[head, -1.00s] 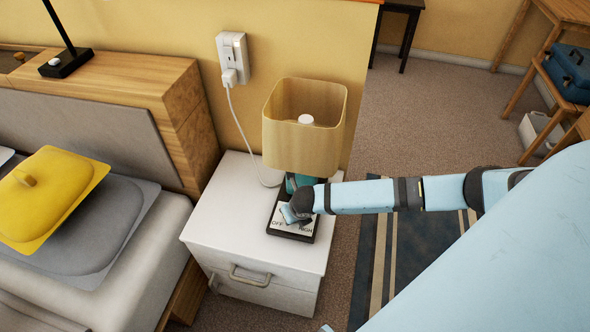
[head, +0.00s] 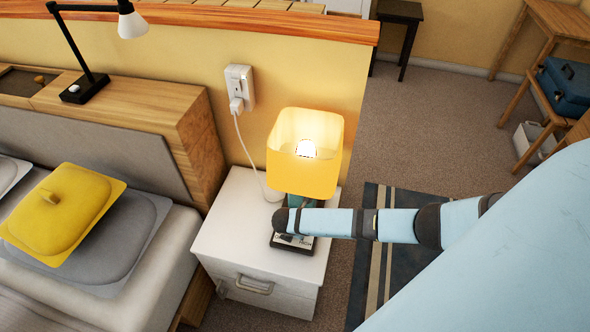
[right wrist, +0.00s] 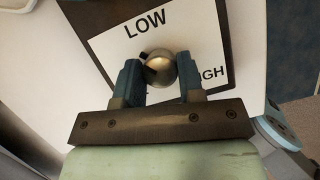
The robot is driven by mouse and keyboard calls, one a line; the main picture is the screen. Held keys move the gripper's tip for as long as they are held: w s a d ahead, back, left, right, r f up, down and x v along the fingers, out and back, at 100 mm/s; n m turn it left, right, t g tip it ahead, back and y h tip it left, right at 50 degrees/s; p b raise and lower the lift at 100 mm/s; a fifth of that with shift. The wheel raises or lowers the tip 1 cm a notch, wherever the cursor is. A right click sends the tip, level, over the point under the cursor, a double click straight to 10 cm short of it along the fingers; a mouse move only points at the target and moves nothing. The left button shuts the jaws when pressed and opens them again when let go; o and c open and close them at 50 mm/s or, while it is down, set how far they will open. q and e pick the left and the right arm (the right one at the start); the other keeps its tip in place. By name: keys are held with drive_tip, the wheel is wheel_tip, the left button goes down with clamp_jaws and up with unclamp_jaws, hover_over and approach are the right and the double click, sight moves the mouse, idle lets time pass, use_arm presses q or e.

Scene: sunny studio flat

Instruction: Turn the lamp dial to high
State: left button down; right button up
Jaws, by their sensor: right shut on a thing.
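The table lamp (head: 305,166) stands on the white nightstand and its bulb is lit, the shade glowing yellow. Its dark base (head: 308,249) carries a white label plate (right wrist: 110,50). In the right wrist view the plate reads LOW at the top and the end of HIGH at the right, partly hidden by a finger. The round metal dial (right wrist: 158,68) sits between the two blue fingers of my right gripper (right wrist: 158,77), which is shut on it. In the head view my right forearm hides the dial. My left gripper is not in view.
The white nightstand (head: 222,232) has clear top left of the lamp. A plug and white cord run from the wall outlet (head: 239,85). The bed with a yellow cushion (head: 62,205) is at the left. A dark striped rug (head: 410,255) lies at the right.

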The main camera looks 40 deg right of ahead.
drive_tip(key=m+g+p, duration=0.1)
drive_tip(key=m, duration=0.1)
drive_tip(key=shift+r+m, duration=0.15)
drive_tip(key=shift+m, duration=0.25)
drive_tip(key=m+g+p, duration=0.1)
drive_tip(key=m, duration=0.1)
drive_tip(key=shift+w+m+h, duration=0.1)
drive_tip(key=shift+m+h, duration=0.2)
drive_tip(key=shift+m, duration=0.1)
drive_tip(key=m+g+p, duration=0.1)
drive_tip(key=m+g, duration=0.1)
drive_tip(key=m, duration=0.2)
drive_tip(key=shift+m, duration=0.4)
drive_tip(key=shift+m+g, duration=0.3)
drive_tip(key=shift+m, duration=0.4)
drive_tip(key=shift+f, duration=0.2)
drive_tip(key=o, duration=0.9)
